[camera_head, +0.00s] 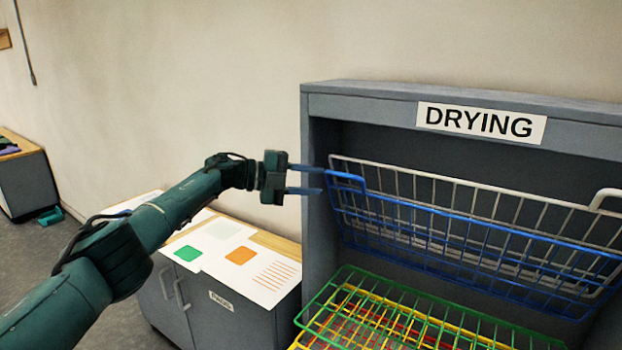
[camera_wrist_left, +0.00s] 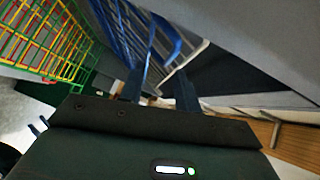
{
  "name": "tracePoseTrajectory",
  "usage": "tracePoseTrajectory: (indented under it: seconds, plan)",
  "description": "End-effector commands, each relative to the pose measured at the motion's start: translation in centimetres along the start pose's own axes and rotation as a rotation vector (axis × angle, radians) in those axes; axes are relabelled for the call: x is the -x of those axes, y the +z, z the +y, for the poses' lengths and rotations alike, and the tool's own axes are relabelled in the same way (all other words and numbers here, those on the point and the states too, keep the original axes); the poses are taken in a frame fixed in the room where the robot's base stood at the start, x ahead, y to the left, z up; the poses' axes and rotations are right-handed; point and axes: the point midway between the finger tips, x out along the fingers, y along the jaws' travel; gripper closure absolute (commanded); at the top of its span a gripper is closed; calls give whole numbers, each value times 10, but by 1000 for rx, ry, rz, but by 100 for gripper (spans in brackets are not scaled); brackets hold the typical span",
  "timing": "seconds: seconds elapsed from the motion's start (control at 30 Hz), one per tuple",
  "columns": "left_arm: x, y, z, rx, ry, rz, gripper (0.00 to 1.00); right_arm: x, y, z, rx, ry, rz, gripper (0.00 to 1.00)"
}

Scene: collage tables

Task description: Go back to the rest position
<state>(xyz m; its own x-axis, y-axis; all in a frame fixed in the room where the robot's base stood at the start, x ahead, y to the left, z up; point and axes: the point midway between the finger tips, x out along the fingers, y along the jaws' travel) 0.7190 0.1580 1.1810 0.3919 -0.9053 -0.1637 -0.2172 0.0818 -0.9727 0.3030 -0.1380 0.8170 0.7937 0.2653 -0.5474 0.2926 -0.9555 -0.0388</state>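My left gripper (camera_head: 316,180) is open and empty, its two blue fingers pointing right in the head view. The fingertips are just left of the near end of the blue wire rack (camera_head: 440,240), with a small gap showing. In the left wrist view the open left gripper (camera_wrist_left: 160,84) has the blue rack (camera_wrist_left: 118,38) just beyond its fingers; I cannot tell the exact distance there. The blue rack is tilted up inside the grey drying cabinet (camera_head: 312,200), with a white wire rack (camera_head: 480,200) behind it.
Green, yellow and red wire racks (camera_head: 400,310) lie lower in the cabinet, under a DRYING sign (camera_head: 480,122). A low grey cabinet (camera_head: 235,318) with printed sheets (camera_head: 262,274) on top stands below my left arm. The wall side above it is clear.

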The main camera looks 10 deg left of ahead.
Motion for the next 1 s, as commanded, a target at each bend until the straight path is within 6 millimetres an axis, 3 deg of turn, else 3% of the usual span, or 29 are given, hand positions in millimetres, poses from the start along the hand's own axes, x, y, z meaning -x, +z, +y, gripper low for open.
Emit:
tracePoseTrajectory:
  seconds: [0.33,0.43,0.57,0.73,0.87,1.0]
  plan:
    - [-1,-1,2,3,-1,2,67,0,-1,0,1,1,3,64]
    - [-14,-5,18,28,-18,14,67,-1,-2,1,1,1,5,64]
    - [-50,-24,68,121,-87,37,67,-1,-2,1,1,2,5,64]
    - [-96,-67,147,328,-233,23,67,-2,-1,2,0,5,1,64]
    - [-111,-101,200,513,-336,-32,67,-3,2,4,-1,9,-6,64]
    - [-109,-134,252,727,-425,-131,67,-4,8,5,-4,13,-18,64]
